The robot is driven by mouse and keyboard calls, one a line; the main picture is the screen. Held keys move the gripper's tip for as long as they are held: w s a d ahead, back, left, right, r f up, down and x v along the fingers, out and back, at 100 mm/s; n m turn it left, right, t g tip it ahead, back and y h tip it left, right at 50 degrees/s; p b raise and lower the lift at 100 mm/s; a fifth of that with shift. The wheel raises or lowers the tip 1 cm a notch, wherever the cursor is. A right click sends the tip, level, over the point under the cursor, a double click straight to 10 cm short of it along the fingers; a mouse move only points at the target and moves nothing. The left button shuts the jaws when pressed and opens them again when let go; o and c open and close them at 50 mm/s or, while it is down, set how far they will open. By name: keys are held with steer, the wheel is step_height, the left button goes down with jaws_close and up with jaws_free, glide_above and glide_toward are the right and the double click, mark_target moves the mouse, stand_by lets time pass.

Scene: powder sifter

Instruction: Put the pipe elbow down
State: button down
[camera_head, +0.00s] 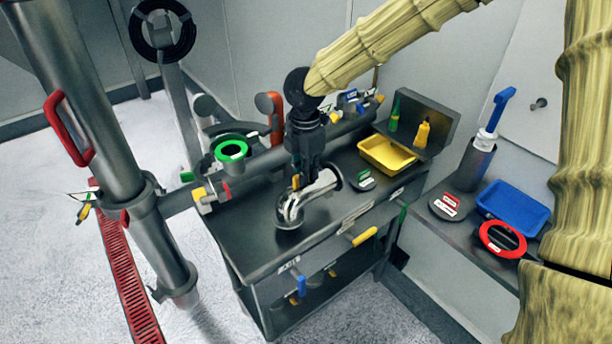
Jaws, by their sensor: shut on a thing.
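The pipe elbow (290,213) is a shiny silver curved tube over the left half of the dark table top. One flanged end points down at the table; the other end reaches up and right beside my gripper. My gripper (298,184) points down from the arm above and is shut on the elbow. The fingers partly cover the elbow's middle. The lower flange looks on or very close to the table top (240,235); I cannot tell whether it touches.
A yellow tray (387,155), a small dark disc (364,183) and bottles (423,133) stand right of the elbow. A horizontal pipe with a green ring (231,150) runs behind. A side shelf holds a blue tray (512,207) and a red-ringed disc (502,238). The table's front left is clear.

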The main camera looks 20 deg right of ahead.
steer(key=shift+w+d, duration=0.1)
steer(key=shift+w, duration=0.4)
steer(key=shift+f+p, duration=0.85)
steer(key=shift+f, duration=1)
steer(key=c, duration=1.6)
jaws_free()
steer(key=shift+o, duration=0.2)
step_height(320, 180, up, 12)
steer(key=b, duration=0.2)
